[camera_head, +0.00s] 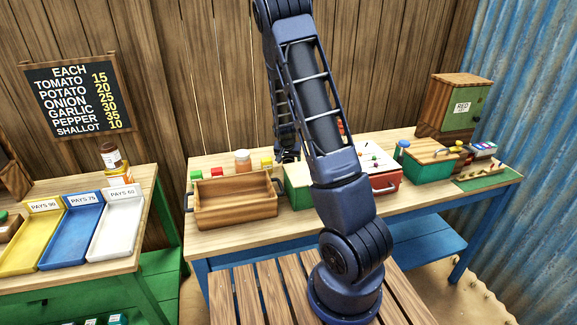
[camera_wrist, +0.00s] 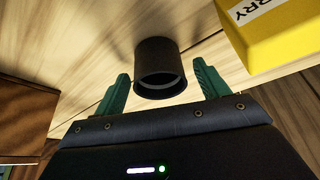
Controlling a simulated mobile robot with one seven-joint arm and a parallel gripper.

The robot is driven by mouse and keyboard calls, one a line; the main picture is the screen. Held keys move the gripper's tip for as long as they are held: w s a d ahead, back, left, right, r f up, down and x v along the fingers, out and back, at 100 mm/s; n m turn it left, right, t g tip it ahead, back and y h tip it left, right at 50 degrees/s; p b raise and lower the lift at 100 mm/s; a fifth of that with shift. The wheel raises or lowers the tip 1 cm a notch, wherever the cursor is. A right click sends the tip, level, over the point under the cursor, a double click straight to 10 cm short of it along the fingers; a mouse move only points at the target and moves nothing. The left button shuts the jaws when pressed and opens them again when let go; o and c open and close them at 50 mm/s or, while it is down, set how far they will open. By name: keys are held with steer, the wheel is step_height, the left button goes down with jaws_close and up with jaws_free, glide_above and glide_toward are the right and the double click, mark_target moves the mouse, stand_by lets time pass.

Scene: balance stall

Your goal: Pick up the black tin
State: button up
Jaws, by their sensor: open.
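The black tin (camera_wrist: 156,60) stands on the pale wooden tabletop in the wrist view, a dark cylinder with a lighter rim line near its lower end. My gripper (camera_wrist: 161,74) is open, with one green finger on each side of the tin. A gap shows between the tin and each finger, so the jaws are not closed on it. In the head view my gripper (camera_head: 287,156) is low at the back of the middle table. I cannot make out the tin there; my arm hides part of that area.
A yellow box (camera_wrist: 268,32) lettered "RRY" stands close right of the tin. A brown wooden tray (camera_head: 236,205) is left of my gripper on the table. A green box (camera_head: 298,187) and a red box (camera_head: 386,183) stand in front and right.

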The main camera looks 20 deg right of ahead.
steer(key=c, duration=1.1)
steer(key=shift+o, duration=0.2)
